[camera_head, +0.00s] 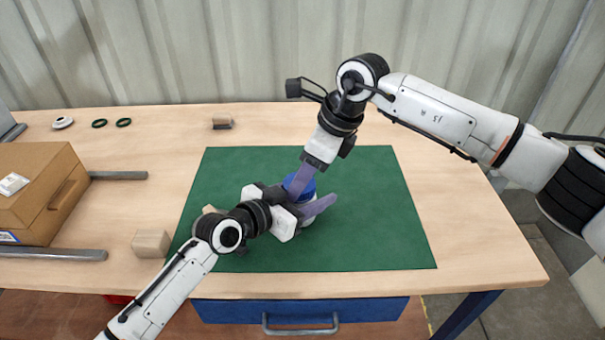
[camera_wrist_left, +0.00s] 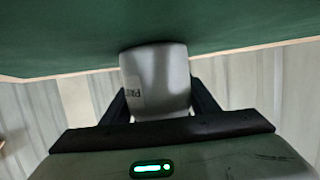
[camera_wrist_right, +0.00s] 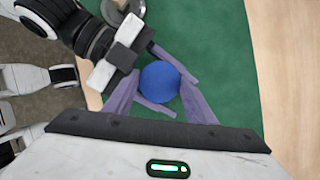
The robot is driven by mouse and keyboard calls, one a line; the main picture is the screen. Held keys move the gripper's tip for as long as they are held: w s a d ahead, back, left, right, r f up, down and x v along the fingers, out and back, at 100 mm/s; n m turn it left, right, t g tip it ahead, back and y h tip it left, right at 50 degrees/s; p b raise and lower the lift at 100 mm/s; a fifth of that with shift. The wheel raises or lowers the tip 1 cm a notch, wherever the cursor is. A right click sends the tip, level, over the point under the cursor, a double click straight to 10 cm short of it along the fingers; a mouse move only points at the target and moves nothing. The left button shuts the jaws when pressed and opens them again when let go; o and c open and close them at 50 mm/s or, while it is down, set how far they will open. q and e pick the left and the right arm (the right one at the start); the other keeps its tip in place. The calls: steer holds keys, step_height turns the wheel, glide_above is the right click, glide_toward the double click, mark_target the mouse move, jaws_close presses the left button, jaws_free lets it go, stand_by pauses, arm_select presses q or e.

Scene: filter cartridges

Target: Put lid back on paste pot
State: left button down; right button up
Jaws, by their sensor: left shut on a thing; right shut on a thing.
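The paste pot (camera_wrist_left: 157,78) is a pale grey cylinder with a partly visible label. It stands on the green mat (camera_head: 350,170), between the fingers of my left gripper (camera_head: 312,199), which is shut on it from the side. The blue lid (camera_head: 297,187) is at the pot's top. In the right wrist view the round blue lid (camera_wrist_right: 160,82) lies between the purple fingers of my right gripper (camera_wrist_right: 160,100), which comes from above and is shut on it. The seam between lid and pot is hidden, so I cannot tell whether the lid is seated.
A cardboard box (camera_head: 38,190) and grey bars (camera_head: 118,175) lie at the left. A wooden block (camera_head: 151,243) is beside the mat. Dark rings (camera_head: 123,122) and a small brush-like item (camera_head: 222,123) are at the back. The right part of the mat is clear.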

arm_select(q)
steer(key=shift+f, duration=0.1)
arm_select(e)
steer(key=shift+m+t+h, duration=0.3)
steer(key=shift+m+t, duration=0.2)
steer(key=shift+m, duration=0.9)
steer(key=shift+r, duration=0.1)
steer(key=o, duration=1)
steer(key=shift+c, duration=0.2)
steer(key=shift+o, duration=0.2)
steer(key=shift+s+a, duration=0.1)
steer(key=shift+s, duration=0.05)
steer(key=shift+s+a, duration=0.15)
arm_select(q)
steer(key=shift+f, duration=0.15)
arm_select(e)
step_height(320, 180, up, 4)
steer(key=shift+a+r, duration=0.1)
steer(key=shift+r, duration=0.25)
